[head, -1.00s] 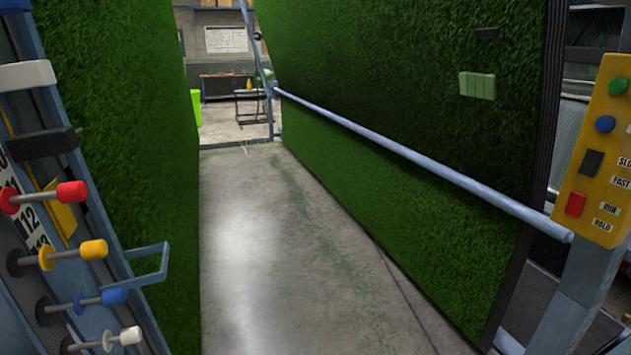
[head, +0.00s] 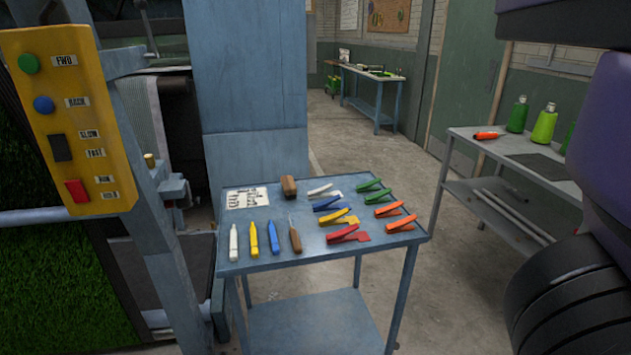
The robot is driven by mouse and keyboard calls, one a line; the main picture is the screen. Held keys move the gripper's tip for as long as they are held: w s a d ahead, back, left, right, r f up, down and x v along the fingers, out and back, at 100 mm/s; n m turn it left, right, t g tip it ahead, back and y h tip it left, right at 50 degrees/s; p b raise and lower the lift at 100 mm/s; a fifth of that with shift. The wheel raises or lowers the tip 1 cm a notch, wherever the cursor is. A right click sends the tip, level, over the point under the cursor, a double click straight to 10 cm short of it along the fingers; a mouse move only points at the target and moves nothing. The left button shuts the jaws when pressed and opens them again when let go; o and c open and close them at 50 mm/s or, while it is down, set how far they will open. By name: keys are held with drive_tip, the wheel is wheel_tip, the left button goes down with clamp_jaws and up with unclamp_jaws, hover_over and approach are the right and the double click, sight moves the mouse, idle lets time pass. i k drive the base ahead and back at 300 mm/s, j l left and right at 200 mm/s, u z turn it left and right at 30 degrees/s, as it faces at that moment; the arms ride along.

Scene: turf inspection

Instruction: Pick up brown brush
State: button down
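A small brown block (head: 288,187), which looks like the brown brush, lies at the back of a blue metal table (head: 300,263), left of the middle. Its bristles cannot be made out. A thin tool with a brown handle (head: 295,239) lies nearer the front of the same table. My gripper is not in view.
White, yellow and blue pens (head: 254,240) lie at the table's front left. Several coloured clip-like tools (head: 344,232) fill its right half, and a paper sheet (head: 247,197) lies back left. A yellow control panel (head: 68,120) stands left; a bench with green bottles (head: 545,124) stands right.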

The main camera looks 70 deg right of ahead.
sight(289, 187)
drive_tip(key=z, duration=1.4)
